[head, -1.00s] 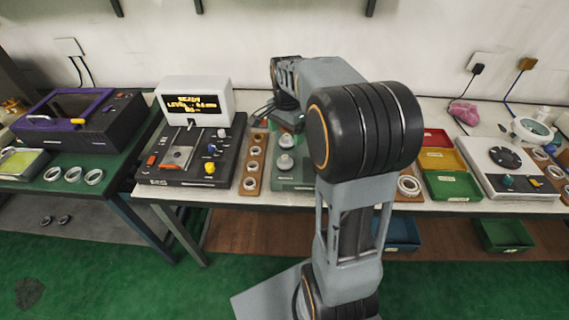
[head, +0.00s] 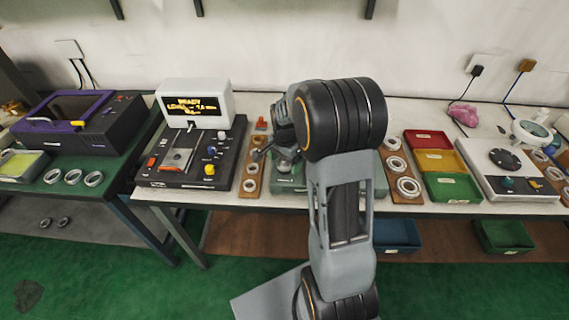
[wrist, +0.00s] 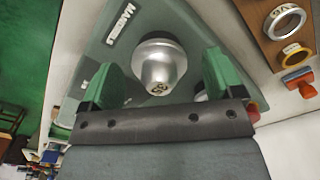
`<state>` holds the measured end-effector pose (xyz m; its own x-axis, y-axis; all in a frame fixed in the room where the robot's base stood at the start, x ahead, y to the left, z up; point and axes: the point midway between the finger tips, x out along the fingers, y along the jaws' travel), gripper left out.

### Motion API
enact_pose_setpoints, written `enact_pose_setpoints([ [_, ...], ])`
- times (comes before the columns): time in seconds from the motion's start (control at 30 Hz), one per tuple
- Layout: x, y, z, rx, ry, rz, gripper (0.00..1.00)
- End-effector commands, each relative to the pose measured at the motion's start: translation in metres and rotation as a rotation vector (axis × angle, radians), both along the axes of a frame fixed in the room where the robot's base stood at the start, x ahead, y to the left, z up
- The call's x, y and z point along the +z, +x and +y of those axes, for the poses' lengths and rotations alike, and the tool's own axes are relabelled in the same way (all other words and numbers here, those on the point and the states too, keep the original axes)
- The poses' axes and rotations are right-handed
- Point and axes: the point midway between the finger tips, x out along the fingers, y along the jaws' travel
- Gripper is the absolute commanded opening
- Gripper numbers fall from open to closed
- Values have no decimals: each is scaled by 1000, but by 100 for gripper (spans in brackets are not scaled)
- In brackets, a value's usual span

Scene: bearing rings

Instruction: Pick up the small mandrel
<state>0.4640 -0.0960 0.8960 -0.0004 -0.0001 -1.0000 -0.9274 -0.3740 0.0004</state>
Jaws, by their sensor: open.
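In the wrist view, a silver mandrel (wrist: 160,65) with a stepped round body and a marking on its end stands on the grey-green mandrel plate (wrist: 190,22). My gripper (wrist: 165,72) is open, with one green finger on each side of this mandrel in the picture; I see no contact. A second silver piece (wrist: 200,97) shows only slightly beside the right finger, mostly hidden by the gripper. I cannot tell which is the small mandrel. In the head view, my arm covers part of the plate (head: 285,187), and a mandrel (head: 284,165) shows below my wrist.
A wooden ring board (head: 251,172) lies just left of the plate, with a red stamp (head: 261,123) behind it. The black device with a display (head: 195,105) stands further left. Another ring board (head: 403,185) and coloured trays (head: 450,187) are to the right.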

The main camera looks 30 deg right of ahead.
Motion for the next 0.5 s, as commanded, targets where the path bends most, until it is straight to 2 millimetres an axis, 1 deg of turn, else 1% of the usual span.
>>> enact_pose_setpoints([
  [0.1, -5, 0, 0, 0, 0, 0, 86],
  [0.3, -5, 0, 0, 0, 0, 0, 86],
  [0.37, -5, 0, 0, 0, 0, 0, 82],
  [0.5, -5, 0, 0, 0, 0, 0, 68],
])
